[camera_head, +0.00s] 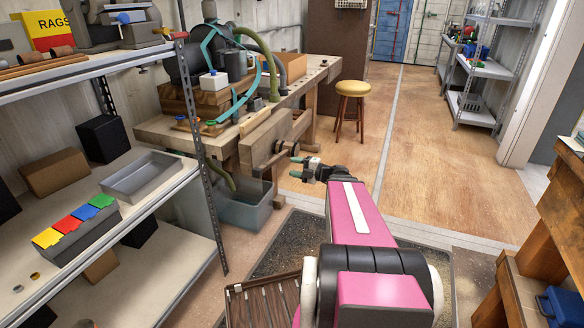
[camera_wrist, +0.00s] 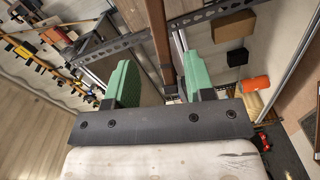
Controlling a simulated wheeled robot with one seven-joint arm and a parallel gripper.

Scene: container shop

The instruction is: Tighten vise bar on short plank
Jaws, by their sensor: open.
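The wooden vise (camera_head: 263,140) is on the front end of the workbench, with a pale short plank (camera_head: 250,122) standing up at its jaw. The vise bar (camera_head: 268,163) appears as a thin brown rod slanting by the screw at the vise's front. My gripper (camera_head: 303,167) is just right of the bar's end in the head view, apparently empty. In the wrist view my gripper (camera_wrist: 160,82) has its two green fingers wide apart. A brown bar (camera_wrist: 162,45) runs between them in the picture; I cannot tell its depth or whether it touches.
A grey bin (camera_head: 245,207) stands on the floor under the vise. A metal shelf (camera_head: 155,195) with boxes and a tray is at the left. A stool (camera_head: 352,90) stands behind my gripper.

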